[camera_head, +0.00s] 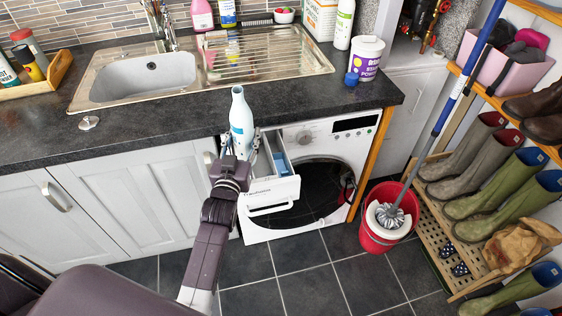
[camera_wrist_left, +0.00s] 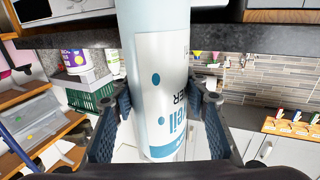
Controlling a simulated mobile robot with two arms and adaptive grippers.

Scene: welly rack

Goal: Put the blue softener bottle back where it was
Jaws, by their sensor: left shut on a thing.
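The pale blue softener bottle (camera_head: 241,112) is upright in my left gripper (camera_head: 240,146), in front of the worktop's front edge and beside the open washing machine drawer. Its neck is narrow and its top looks light. My left gripper is shut around the bottle's lower part. In the left wrist view the bottle (camera_wrist_left: 160,75) stands between the two fingers (camera_wrist_left: 165,105), with a white label and blue dots and letters. The bottle's base is partly hidden by the gripper. My right gripper is not in view.
The dark worktop (camera_head: 150,112) has clear room left of the bottle. A blue cap-like piece (camera_head: 351,79) stands by a white powder tub (camera_head: 366,55). The detergent drawer (camera_head: 271,198) juts out of the washing machine (camera_head: 322,140). A red bucket (camera_head: 378,236) with a mop stands right.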

